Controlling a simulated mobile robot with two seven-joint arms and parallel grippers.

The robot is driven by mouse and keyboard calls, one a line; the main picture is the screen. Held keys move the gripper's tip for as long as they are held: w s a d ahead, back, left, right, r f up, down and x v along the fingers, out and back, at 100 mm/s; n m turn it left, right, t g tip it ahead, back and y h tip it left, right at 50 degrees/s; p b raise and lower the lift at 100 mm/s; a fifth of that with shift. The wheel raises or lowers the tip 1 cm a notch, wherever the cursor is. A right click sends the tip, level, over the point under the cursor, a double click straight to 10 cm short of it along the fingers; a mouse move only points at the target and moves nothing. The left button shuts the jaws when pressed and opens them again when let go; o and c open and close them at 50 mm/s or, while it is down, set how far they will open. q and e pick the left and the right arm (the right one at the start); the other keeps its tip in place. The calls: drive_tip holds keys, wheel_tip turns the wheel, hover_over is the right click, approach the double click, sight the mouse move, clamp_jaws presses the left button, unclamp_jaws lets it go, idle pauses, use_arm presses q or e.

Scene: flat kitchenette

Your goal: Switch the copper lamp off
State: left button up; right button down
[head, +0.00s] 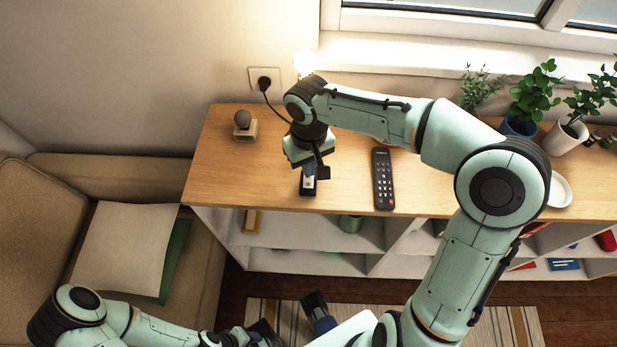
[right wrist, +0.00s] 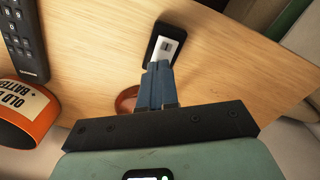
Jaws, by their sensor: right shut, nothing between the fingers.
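The lamp's bulb (head: 304,62) glows bright at the wall, behind my right arm; the rest of the lamp is mostly hidden in the head view. A copper-coloured curved edge (right wrist: 126,99), perhaps its base, shows beside my fingers in the right wrist view. A small black switch (head: 308,188) with a white rocker lies on the wooden top; it also shows in the right wrist view (right wrist: 164,46). My right gripper (right wrist: 158,66) is shut and empty, its tips at the rocker's near end. I cannot tell whether they touch. My left gripper (head: 318,313) is low at the bottom, its jaws unclear.
A black remote (head: 383,178) lies right of the switch. An orange battery container (right wrist: 28,112) stands near my right gripper. A dark ball on a small block (head: 244,126) stands at the left, potted plants (head: 533,100) at the right. A cable runs to the wall socket (head: 265,80).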

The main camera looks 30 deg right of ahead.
use_arm(q)
drive_tip(key=shift+s+f+b, duration=0.1)
drive_tip(key=shift+f+b, duration=0.25)
drive_tip(key=shift+f, duration=0.05)
use_arm(e)
drive_tip(key=shift+f, duration=0.55)
drive_tip(key=shift+r+p, duration=2.8)
drive_tip(key=shift+r, duration=0.8)
use_arm(q)
wheel_tip(320, 180, up, 6)
drive_tip(key=w, duration=0.2)
use_arm(e)
drive_tip(key=shift+f, duration=0.1)
use_arm(q)
drive_tip(key=shift+s+f, duration=0.1)
drive_tip(key=shift+f, duration=0.05)
